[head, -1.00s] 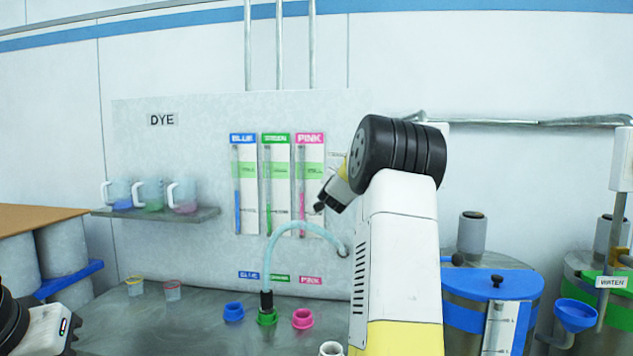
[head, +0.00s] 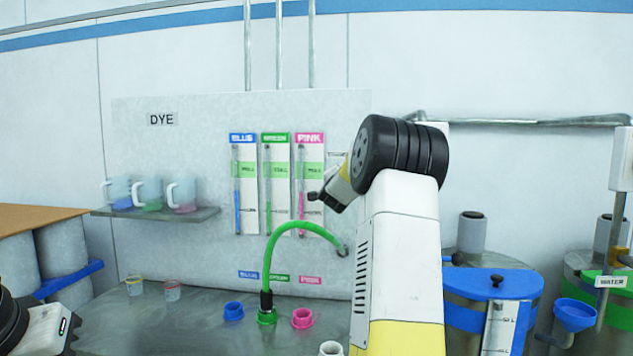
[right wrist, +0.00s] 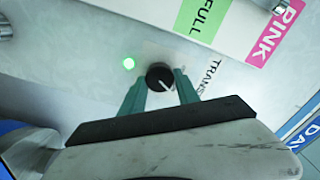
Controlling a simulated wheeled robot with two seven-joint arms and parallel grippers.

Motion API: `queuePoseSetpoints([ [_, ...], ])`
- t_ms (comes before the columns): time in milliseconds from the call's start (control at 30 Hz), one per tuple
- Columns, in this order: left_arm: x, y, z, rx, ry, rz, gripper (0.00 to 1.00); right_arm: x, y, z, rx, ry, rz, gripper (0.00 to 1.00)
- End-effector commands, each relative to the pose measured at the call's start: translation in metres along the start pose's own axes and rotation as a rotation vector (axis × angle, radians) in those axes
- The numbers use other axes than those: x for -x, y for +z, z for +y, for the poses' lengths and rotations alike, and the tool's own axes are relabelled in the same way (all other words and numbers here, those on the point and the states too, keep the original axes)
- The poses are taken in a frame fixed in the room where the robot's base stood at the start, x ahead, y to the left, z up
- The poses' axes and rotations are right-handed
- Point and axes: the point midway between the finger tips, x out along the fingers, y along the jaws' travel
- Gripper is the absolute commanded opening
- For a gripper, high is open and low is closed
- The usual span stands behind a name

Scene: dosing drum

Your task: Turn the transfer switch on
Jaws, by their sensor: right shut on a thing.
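The transfer switch is a round black knob (right wrist: 159,76) with a white pointer mark, on the pale panel in the right wrist view. My right gripper (right wrist: 160,92) is shut on it, with one teal finger on each side. In the head view my right arm hides the knob. The transfer hose (head: 285,232) is green and runs from the panel down to the green collar (head: 266,318). My left gripper's fingers are out of view.
Blue, green and pink gauges (head: 267,185) hang on the panel. Tinted jugs (head: 152,195) stand on a shelf at left. Blue (head: 233,312) and pink (head: 302,319) collars flank the green one. Lidded drums (head: 490,288) stand at right.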

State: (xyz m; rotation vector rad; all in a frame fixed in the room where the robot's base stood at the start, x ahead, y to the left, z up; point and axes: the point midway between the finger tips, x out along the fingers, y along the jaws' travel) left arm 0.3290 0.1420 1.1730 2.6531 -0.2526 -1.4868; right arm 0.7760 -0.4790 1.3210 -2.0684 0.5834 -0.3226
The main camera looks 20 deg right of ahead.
Motion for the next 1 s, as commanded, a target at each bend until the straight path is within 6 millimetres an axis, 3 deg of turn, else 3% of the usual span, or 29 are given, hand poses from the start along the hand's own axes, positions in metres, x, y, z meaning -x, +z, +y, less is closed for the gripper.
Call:
queuePoseSetpoints([
  [233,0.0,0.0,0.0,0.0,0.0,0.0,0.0,0.0,0.0,0.001,-0.002,0.002,0.0,0.0],
  [267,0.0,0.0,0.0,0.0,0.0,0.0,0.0,0.0,0.0,0.001,-0.002,0.002,0.0,0.44],
  [333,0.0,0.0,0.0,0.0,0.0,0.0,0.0,0.0,0.0,0.001,-0.002,0.002,0.0,0.57],
  [367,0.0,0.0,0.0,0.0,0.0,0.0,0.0,0.0,0.0,0.001,-0.001,0.002,0.0,0.59],
  [733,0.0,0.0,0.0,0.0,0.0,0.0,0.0,0.005,-0.001,-0.001,0.0,0.0,0.0,0.59],
  [1000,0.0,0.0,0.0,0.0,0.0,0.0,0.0,0.049,0.0,-0.001,0.0,0.0,-0.001,0.59],
])
